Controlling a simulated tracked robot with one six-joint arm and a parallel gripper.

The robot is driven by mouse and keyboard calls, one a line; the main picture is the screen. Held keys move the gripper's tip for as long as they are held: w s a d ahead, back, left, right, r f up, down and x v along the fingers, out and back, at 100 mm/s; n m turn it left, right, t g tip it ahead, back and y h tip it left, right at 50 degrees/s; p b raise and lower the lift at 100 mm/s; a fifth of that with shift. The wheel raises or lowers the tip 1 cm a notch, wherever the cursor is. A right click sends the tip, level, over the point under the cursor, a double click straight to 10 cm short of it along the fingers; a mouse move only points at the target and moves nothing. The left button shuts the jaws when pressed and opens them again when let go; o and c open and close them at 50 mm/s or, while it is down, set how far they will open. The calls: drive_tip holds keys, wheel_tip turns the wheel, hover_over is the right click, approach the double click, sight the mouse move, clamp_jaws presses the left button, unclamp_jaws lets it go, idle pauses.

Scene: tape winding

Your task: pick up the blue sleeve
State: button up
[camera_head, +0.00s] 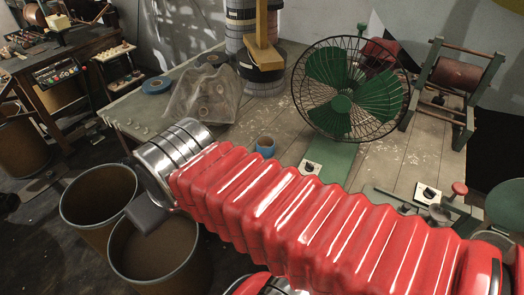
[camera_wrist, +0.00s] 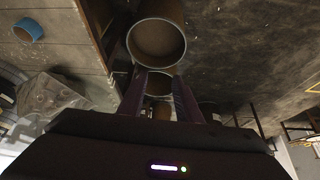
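The blue sleeve (camera_head: 266,146) is a short blue cylinder with a brownish inside. It stands on the workbench just behind my red arm, its lower part close to the arm's edge in the head view. In the wrist view the sleeve (camera_wrist: 28,32) shows at the upper left, well away from the fingers. My gripper (camera_head: 148,212) hangs past the bench's left edge, above the bins. In the wrist view my gripper (camera_wrist: 158,82) has its two dark fingers apart, with nothing held between them.
Two open brown bins (camera_head: 98,190) stand on the floor under my gripper. On the workbench (camera_head: 240,135) are a green caged fan (camera_head: 350,90), a blue tape roll (camera_head: 157,85), a plastic-wrapped bundle (camera_head: 204,97) and a roller stand (camera_head: 457,76). Some bare bench lies around the sleeve.

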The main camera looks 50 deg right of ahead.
drive_tip(key=shift+o, duration=0.5)
